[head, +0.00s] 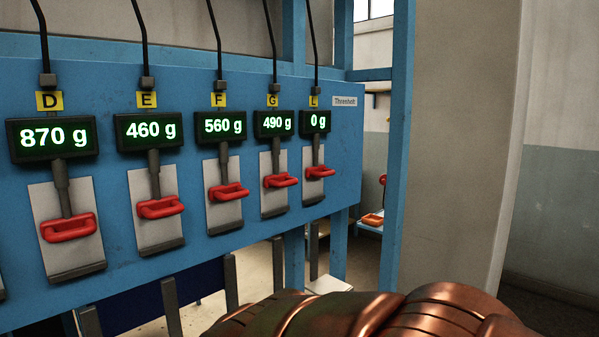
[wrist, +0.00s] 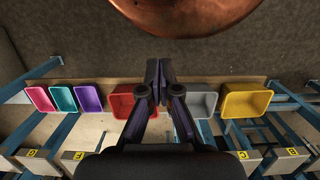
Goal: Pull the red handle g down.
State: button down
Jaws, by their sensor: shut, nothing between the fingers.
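The red handle g (head: 281,180) is on the pale plate under the yellow label G (head: 272,100), on the blue panel in the head view. Its display (head: 274,123) reads 490 g. The handle hangs from a grey stem and sits near the middle of its plate, with bare plate below it. My gripper (wrist: 158,68) shows in the wrist view, with its dark fingers together and nothing between them. It is above a row of bins and apart from any handle there. The gripper does not show in the head view, so its distance to handle g cannot be told.
Similar red handles flank it: F (head: 229,192) on the left and L (head: 320,171) on the right. A blue post (head: 397,150) stands right of the panel. The wrist view shows coloured bins, including a yellow bin (wrist: 246,99) and a purple bin (wrist: 88,97).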

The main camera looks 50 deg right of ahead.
jog(key=w+a+r+n+t+y, duration=0.1)
jog(key=w+r+t, duration=0.1)
jog(key=w+r, duration=0.55)
jog(key=w+a+r+t+y, duration=0.15)
jog(key=w+r, duration=0.35)
jog(key=w, duration=0.5)
jog(key=w+d+r+t+y+p, duration=0.1)
jog(key=w+d+r+t, duration=0.1)
jog(key=w+d+r, duration=0.4)
jog(key=w+d+r+t+y, duration=0.15)
jog(key=w+d+r, duration=0.25)
jog(key=w+r, duration=0.4)
jog(key=w+d+r+t+h, duration=0.1)
jog(key=w+d+r+t, duration=0.1)
jog(key=d+r, duration=0.5)
jog(key=w+d+r+t, duration=0.3)
jog(key=d, duration=0.9)
jog(key=s+d+r+t+h, duration=0.1)
jog(key=s+d+r+h, duration=0.1)
jog(key=d, duration=0.6)
jog(key=s+d+r+m+t+h+p, duration=0.1)
jog(key=s+d+r+h, duration=0.1)
jog(key=d, duration=0.7)
jog(key=v, duration=0.2)
jog(key=shift+s+r, duration=0.25)
jog(key=shift+r, duration=0.15)
